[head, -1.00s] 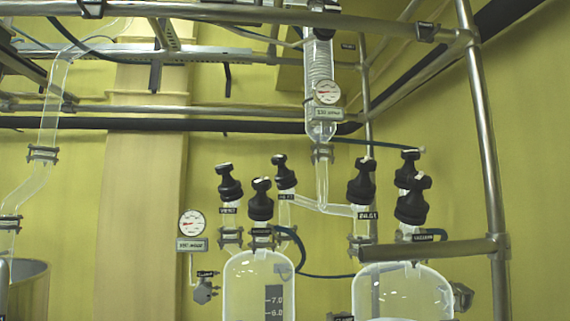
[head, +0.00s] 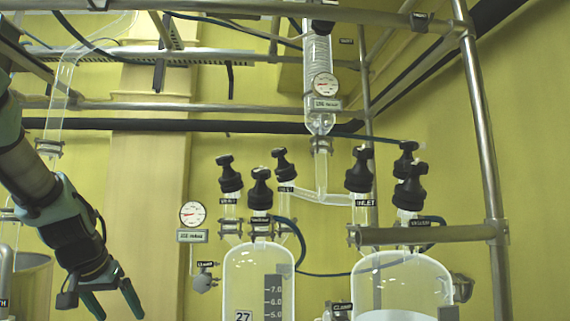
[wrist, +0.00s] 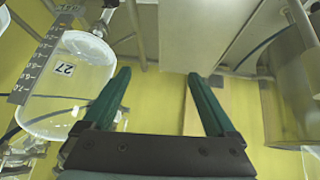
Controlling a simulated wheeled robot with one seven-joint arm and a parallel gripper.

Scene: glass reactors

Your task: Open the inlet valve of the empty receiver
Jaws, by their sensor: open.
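Two glass receivers hang side by side in the head view. The left receiver (head: 252,280) has a grey scale and a label 27; no liquid shows in its visible part. The right receiver (head: 385,272) shows a pale surface low at the frame edge, perhaps liquid. A black-knobbed inlet valve (head: 281,165) stands on the left branch of the glass tee. Another inlet valve (head: 360,172) stands on the right branch. My gripper (head: 117,303) is open and empty, low and left of both receivers. In the wrist view my gripper (wrist: 158,73) has receiver 27 (wrist: 95,62) to its left.
Other black-knobbed valves (head: 229,175) (head: 260,190) (head: 411,190) crowd the receiver tops. A gauge (head: 193,214) hangs left of them. A metal rail (head: 425,234) crosses at the right. Glass tubing (head: 322,175) runs above. Free room lies between my gripper and the left receiver.

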